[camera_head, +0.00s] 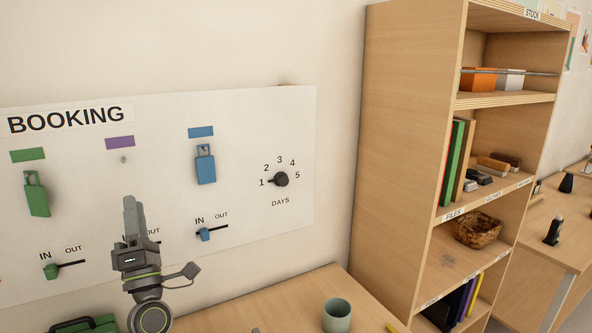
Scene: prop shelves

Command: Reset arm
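My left gripper (131,218) stands upright in front of the booking board (240,120), with its fingers pointing up. I see it from the side, so the gap between the fingers does not show. Nothing is visible in it. It covers part of the board's middle column, below the bare peg (123,160) under the purple label (120,142). I cannot tell whether it touches the board. My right gripper is not in view.
A green tag (37,194) and a blue tag (205,164) hang on the board. The days dial (281,179) points near 1. Below stands a cup (337,315) on a wooden desk (290,305). A tall shelf (400,130) stands at right.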

